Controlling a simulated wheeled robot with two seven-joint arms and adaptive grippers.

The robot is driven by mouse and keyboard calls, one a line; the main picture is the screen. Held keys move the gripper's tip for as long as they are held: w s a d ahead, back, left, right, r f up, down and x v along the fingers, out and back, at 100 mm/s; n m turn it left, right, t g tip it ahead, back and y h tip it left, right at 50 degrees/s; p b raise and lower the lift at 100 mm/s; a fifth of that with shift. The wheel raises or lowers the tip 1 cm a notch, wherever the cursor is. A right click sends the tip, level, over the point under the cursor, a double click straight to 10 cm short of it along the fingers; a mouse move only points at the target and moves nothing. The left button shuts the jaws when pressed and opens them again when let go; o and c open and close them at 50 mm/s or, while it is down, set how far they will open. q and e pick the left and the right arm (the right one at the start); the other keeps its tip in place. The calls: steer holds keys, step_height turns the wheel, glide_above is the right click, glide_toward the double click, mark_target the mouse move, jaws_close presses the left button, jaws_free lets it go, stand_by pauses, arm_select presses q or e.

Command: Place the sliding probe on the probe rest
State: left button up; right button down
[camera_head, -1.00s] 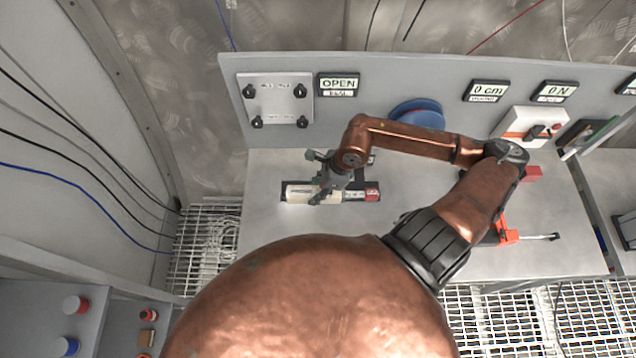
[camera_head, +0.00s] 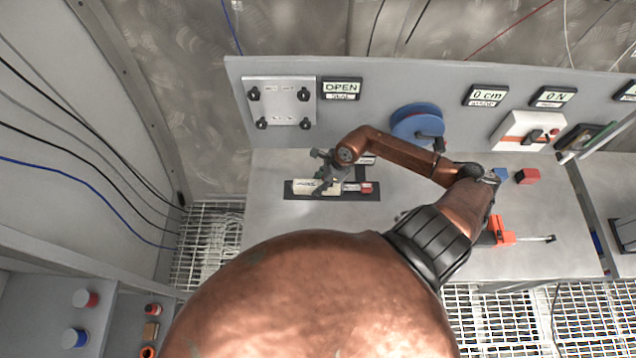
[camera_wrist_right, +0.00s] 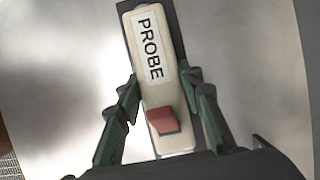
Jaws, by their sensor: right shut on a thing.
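The cream probe (camera_head: 306,187), labelled PROBE, lies along a dark base strip (camera_head: 290,195) on the grey bench. In the right wrist view the probe (camera_wrist_right: 150,55) fills the middle, with a red block (camera_wrist_right: 162,122) on its near end. My right gripper (camera_head: 320,184) is over the probe and shut on it, one green-lined finger on each side (camera_wrist_right: 160,82). I cannot tell whether the probe touches the strip. A red-ended piece (camera_head: 366,187) lies at the strip's right end. I cannot tell which part is the probe rest. My left gripper is not in view.
The back panel carries a bolted plate (camera_head: 282,103), an OPEN sign (camera_head: 341,88), a blue disc (camera_head: 416,122) and a white box (camera_head: 525,130). A red block (camera_head: 527,176) and an orange tool (camera_head: 502,231) are on the right. The bench's left front is clear.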

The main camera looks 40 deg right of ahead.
steer(key=c, duration=1.3)
jaws_free()
steer(key=shift+f, duration=0.1)
steer(key=shift+d+r, duration=0.1)
steer(key=shift+r, duration=0.15)
steer(key=b+v, duration=0.2)
steer(key=v, duration=0.9)
steer(key=shift+s+r, duration=0.2)
steer(key=shift+r, duration=0.1)
